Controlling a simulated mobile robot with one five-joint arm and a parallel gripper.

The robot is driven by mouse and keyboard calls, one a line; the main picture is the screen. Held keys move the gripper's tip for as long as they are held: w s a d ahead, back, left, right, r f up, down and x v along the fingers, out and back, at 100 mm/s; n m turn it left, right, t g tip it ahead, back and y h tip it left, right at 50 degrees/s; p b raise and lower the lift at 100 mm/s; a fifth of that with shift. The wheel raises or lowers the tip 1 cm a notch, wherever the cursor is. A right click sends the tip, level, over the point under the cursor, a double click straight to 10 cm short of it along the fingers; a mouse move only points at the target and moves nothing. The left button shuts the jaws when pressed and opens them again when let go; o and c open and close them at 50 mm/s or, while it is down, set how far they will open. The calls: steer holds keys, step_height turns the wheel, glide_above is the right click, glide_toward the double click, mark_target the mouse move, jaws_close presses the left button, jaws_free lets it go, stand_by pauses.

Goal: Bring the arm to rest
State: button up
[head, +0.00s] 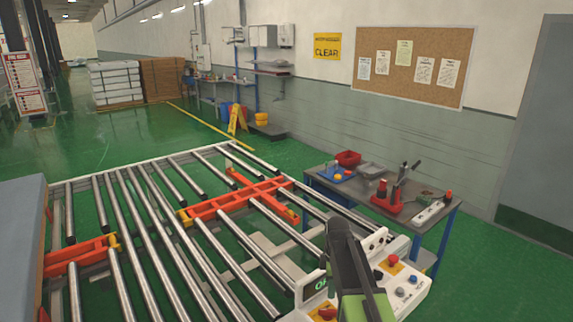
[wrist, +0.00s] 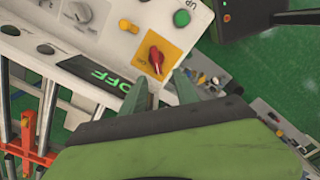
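My arm (head: 352,268), green and dark grey, reaches over the control console in the head view; its fingers are hard to make out there. In the wrist view my gripper (wrist: 163,83) has two grey-green fingers spread apart with nothing between them. They point at the white console panel (wrist: 103,42). A red rotary switch (wrist: 155,58) on a yellow plate lies just beyond the fingertips. I cannot tell whether they touch the panel.
A roller conveyor (head: 137,217) with orange-red transfer arms (head: 228,203) fills the left and middle. A large grey-blue slab (head: 20,245), possibly the mattress, stands at the left edge. A tool table (head: 350,196) stands behind the console. Open green floor lies beyond the conveyor.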

steer(key=s+f+m+b, duration=0.1)
steer(key=s+f+b, duration=0.1)
steer(key=f, duration=0.1)
steer(key=s+f+m+b, duration=0.1)
steer(key=s+f+b, duration=0.2)
steer(key=f, duration=0.1)
steer(key=s+f+m+b, duration=0.2)
steer(key=s+f+b, duration=0.1)
steer(key=f, duration=0.1)
steer(key=shift+s+f, duration=0.1)
steer(key=shift+f, duration=0.1)
steer(key=s+m, duration=0.2)
steer(key=m, duration=0.2)
steer(key=s+m+b, duration=0.1)
steer(key=s+m, duration=0.1)
steer(key=m, duration=0.2)
steer(key=s+f+m, duration=0.1)
steer(key=m, duration=0.3)
steer(key=shift+s+a, duration=0.15)
steer(key=shift+s, duration=0.25)
